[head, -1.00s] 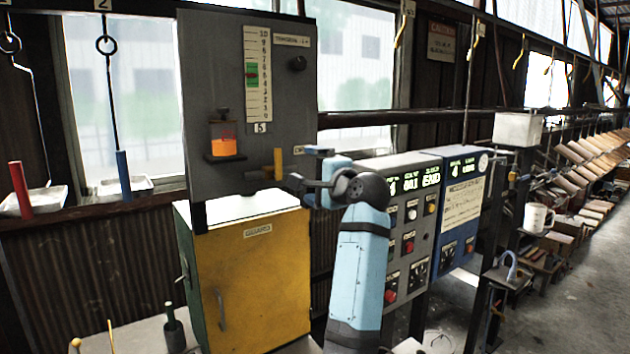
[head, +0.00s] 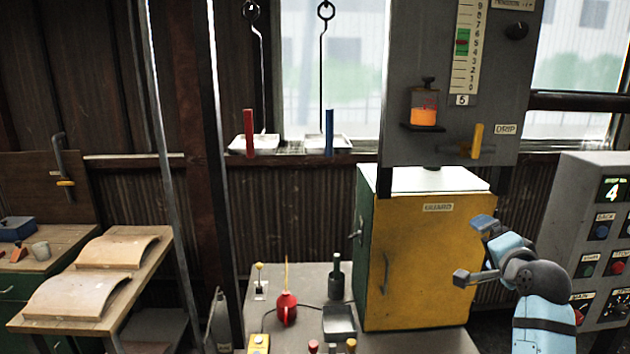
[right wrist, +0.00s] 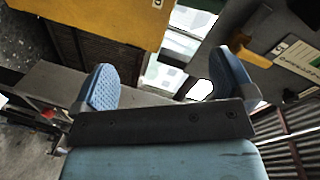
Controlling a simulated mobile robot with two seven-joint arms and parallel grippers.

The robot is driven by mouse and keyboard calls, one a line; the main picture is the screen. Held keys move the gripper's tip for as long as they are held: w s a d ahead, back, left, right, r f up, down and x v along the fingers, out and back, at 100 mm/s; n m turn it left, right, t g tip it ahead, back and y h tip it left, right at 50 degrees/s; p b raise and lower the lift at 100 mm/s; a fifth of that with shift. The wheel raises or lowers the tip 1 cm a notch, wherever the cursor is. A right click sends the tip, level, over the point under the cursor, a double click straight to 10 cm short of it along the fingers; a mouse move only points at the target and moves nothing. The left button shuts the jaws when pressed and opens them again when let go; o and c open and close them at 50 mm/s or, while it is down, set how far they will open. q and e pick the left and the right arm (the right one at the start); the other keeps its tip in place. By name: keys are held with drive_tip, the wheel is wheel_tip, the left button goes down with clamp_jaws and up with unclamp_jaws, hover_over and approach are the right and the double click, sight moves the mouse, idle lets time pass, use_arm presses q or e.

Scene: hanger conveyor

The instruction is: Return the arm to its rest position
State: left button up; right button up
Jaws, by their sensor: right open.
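My right arm comes up from the bottom right of the head view, in front of the yellow guard cabinet (head: 425,265). My right gripper (head: 472,251) is apart from the cabinet's handle, as far as the head view shows. In the right wrist view the two blue fingers of the right gripper (right wrist: 165,85) stand wide apart, with nothing between them. The yellow cabinet (right wrist: 95,20) also shows at the top of that view. My left gripper is not in either view.
A grey panel (head: 445,125) with a yellow drip lever (head: 477,140) hangs above the cabinet. A control box (head: 590,235) stands at the right. A red oil can (head: 287,308) sits on the bench (head: 295,275). Curved boards lie on a wooden table (head: 150,265) at the left.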

drive_tip(key=s+a+f+n+g, duration=0.1)
drive_tip(key=s+a+f+n, duration=0.3)
drive_tip(key=s+f, duration=0.3)
drive_tip(key=s+a+f+n+g+y, duration=0.1)
drive_tip(key=s+a+f+n, duration=0.2)
drive_tip(key=s+f, duration=0.5)
drive_tip(key=s+a+f+n+g+y, duration=0.1)
drive_tip(key=s+a+f+n, duration=0.3)
drive_tip(key=f, duration=1.5)
drive_tip(key=s+n+g, duration=0.1)
drive_tip(key=s, duration=0.2)
drive_tip(key=shift+s+a+f, duration=0.3)
drive_tip(key=shift+s+a, duration=0.05)
drive_tip(key=shift+s, duration=0.05)
drive_tip(key=s+a+f+n, duration=0.1)
drive_tip(key=s+f, duration=0.1)
drive_tip(key=s, duration=0.2)
drive_tip(key=s+a+f+n+y, duration=0.1)
drive_tip(key=s+a+f, duration=0.1)
drive_tip(key=s, duration=0.2)
drive_tip(key=s+a+f+n+g, duration=0.1)
drive_tip(key=s+f, duration=0.1)
drive_tip(key=s, duration=0.2)
drive_tip(key=shift+a+n, duration=0.25)
drive_tip(key=shift+n, duration=0.15)
drive_tip(key=shift+c, duration=0.2)
